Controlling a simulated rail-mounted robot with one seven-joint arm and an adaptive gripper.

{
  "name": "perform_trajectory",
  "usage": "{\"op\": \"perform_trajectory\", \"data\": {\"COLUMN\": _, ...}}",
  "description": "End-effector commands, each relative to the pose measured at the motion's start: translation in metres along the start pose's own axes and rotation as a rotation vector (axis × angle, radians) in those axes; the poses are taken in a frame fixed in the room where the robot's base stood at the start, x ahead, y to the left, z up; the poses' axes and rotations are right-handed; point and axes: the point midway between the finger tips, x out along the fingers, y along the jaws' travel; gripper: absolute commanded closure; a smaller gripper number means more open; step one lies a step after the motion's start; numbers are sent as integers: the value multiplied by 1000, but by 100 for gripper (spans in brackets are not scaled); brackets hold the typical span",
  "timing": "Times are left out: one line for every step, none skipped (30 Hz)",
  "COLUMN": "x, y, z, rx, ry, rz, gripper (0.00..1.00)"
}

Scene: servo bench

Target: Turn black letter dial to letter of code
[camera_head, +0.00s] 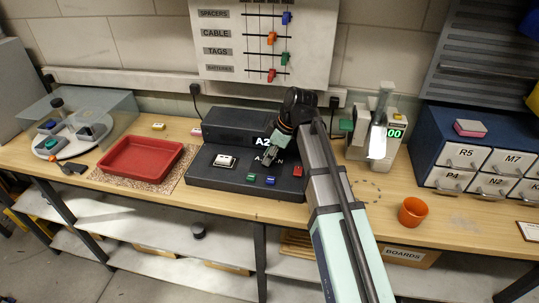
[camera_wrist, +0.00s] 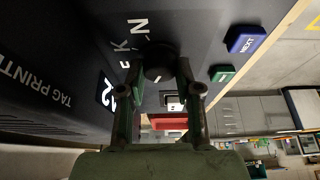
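The black tag printer (camera_head: 225,127) stands mid-bench, with a lit display (camera_head: 263,141) that reads A2 as far as my arm lets me see. In the wrist view, the round black letter dial (camera_wrist: 159,62) sits on the dark sloped face, with white letters such as K and N beside it. My gripper (camera_wrist: 160,70) has one fingertip on each side of the dial. I cannot tell whether the fingertips touch it. In the head view, my gripper (camera_head: 270,154) is over the printer's front panel and hides the dial.
Green (camera_head: 251,177), blue (camera_head: 270,181) and red (camera_head: 297,171) buttons lie close around my gripper on the panel. A red tray (camera_head: 141,176) is left of the printer. A white device with a green display (camera_head: 396,133) and an orange cup (camera_head: 412,211) are to the right.

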Motion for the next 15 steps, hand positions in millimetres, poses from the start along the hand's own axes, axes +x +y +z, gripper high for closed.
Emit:
{"op": "perform_trajectory", "data": {"x": 0, "y": 0, "z": 0, "rx": 0, "ry": 0, "rz": -1, "gripper": 100}}
{"op": "perform_trajectory", "data": {"x": 0, "y": 0, "z": 0, "rx": 1, "ry": 0, "rz": -1, "gripper": 100}}
{"op": "perform_trajectory", "data": {"x": 0, "y": 0, "z": 0, "rx": 2, "ry": 0, "rz": -1, "gripper": 100}}
{"op": "perform_trajectory", "data": {"x": 0, "y": -1, "z": 0, "rx": 3, "ry": 0, "rz": 0, "gripper": 100}}
{"op": "perform_trajectory", "data": {"x": 0, "y": -1, "z": 0, "rx": 5, "ry": 0, "rz": 0, "gripper": 100}}
{"op": "perform_trajectory", "data": {"x": 0, "y": -1, "z": 0, "rx": 9, "ry": 0, "rz": 2, "gripper": 100}}
{"op": "perform_trajectory", "data": {"x": 0, "y": -1, "z": 0, "rx": 13, "ry": 0, "rz": 4, "gripper": 100}}
{"op": "perform_trajectory", "data": {"x": 0, "y": -1, "z": 0, "rx": 18, "ry": 0, "rz": 6, "gripper": 100}}
{"op": "perform_trajectory", "data": {"x": 0, "y": -1, "z": 0, "rx": 28, "ry": 0, "rz": 10, "gripper": 100}}
{"op": "perform_trajectory", "data": {"x": 0, "y": -1, "z": 0, "rx": 37, "ry": 0, "rz": 14, "gripper": 100}}
{"op": "perform_trajectory", "data": {"x": 0, "y": -2, "z": 0, "rx": 46, "ry": 0, "rz": 18, "gripper": 100}}
{"op": "perform_trajectory", "data": {"x": 0, "y": -2, "z": 0, "rx": 62, "ry": 0, "rz": 24, "gripper": 100}}
{"op": "perform_trajectory", "data": {"x": 0, "y": -2, "z": 0, "rx": 75, "ry": 0, "rz": 29, "gripper": 100}}
{"op": "perform_trajectory", "data": {"x": 0, "y": -2, "z": 0, "rx": 90, "ry": -1, "rz": 35, "gripper": 100}}
{"op": "perform_trajectory", "data": {"x": 0, "y": -2, "z": 0, "rx": 112, "ry": -1, "rz": 45, "gripper": 100}}
